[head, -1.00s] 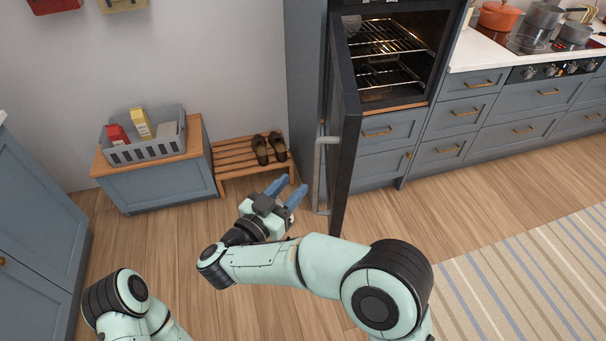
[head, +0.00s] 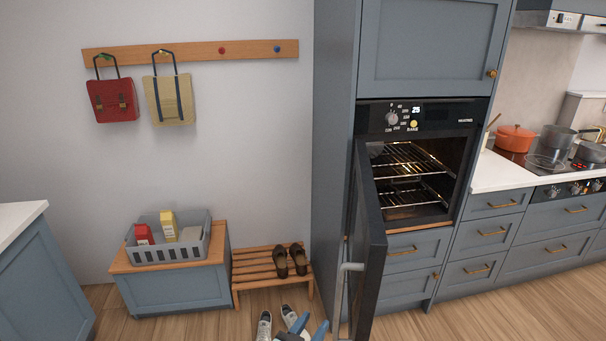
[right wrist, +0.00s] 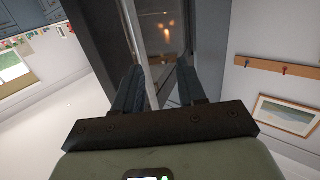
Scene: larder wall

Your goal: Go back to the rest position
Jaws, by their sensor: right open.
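My right gripper (head: 313,328) shows only at the bottom edge of the head view, its blue fingertips in front of the wooden bench and left of the open oven door's handle. In the right wrist view its two dark fingers (right wrist: 157,88) stand apart with nothing clearly held. Beyond and between them is a dark glossy panel, probably the oven door. The oven door (head: 368,250) hangs open, with a grey handle (head: 343,295). My left gripper and most of both arms are outside the head view.
A wooden bench (head: 258,264) carries dark shoes (head: 290,261); pale shoes (head: 265,325) lie on the floor before it. A grey crate (head: 150,254) with packages sits on a low cabinet (head: 175,290). The lit oven (head: 400,185) holds racks. Bags hang from a wall rail (head: 190,50).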

